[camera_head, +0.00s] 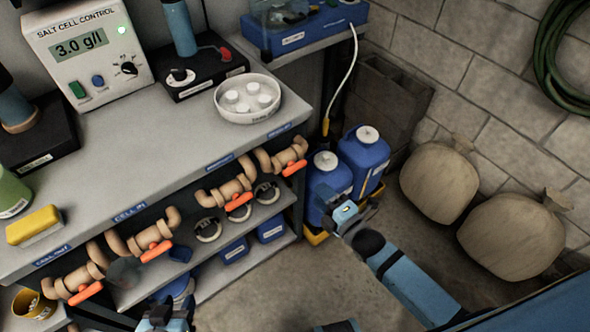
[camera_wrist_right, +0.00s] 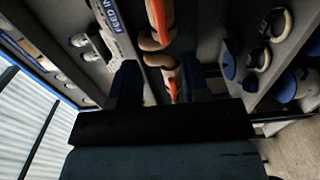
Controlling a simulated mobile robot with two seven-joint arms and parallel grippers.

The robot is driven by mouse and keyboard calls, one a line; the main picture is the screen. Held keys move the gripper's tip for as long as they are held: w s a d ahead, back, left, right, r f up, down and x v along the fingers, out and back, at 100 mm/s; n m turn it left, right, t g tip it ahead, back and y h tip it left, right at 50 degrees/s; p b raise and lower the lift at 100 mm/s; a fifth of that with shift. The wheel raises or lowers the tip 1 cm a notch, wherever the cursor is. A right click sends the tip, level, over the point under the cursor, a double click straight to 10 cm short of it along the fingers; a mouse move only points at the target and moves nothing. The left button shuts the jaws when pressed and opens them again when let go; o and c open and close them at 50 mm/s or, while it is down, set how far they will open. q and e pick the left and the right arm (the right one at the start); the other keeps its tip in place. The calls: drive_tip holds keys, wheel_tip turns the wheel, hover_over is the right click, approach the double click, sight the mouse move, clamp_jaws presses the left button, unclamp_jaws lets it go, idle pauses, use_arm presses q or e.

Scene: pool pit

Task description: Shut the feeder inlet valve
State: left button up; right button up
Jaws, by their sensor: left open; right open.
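Several tan pipe valves with orange levers run along the front of the grey bench. A blue label reading "FEED IN" (camera_wrist_right: 116,16) shows in the right wrist view, near an orange lever (camera_wrist_right: 157,22). In the head view, the valve third from the left (camera_head: 232,188) has a lever (camera_head: 238,201) angled across its pipe. The rightmost valve's lever (camera_head: 294,167) lies along its pipe. Labels above these two are too small to read. My right gripper (camera_head: 345,214) is open and empty, right of the valves. My left gripper (camera_head: 166,314) is open at the bottom edge.
Blue jugs (camera_head: 363,160) stand on the floor beyond my right gripper. A shelf (camera_head: 262,212) below the valves holds round fittings and blue boxes. A white bowl (camera_head: 248,98) and salt cell control box (camera_head: 88,50) sit on the bench. Sacks (camera_head: 512,236) lie right.

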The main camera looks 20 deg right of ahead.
sight(296, 170)
drive_tip(key=x, duration=1)
drive_tip(key=shift+w+a+f+b, duration=0.1)
drive_tip(key=shift+w+a+b, duration=0.1)
drive_tip(key=shift+b, duration=0.1)
clamp_jaws()
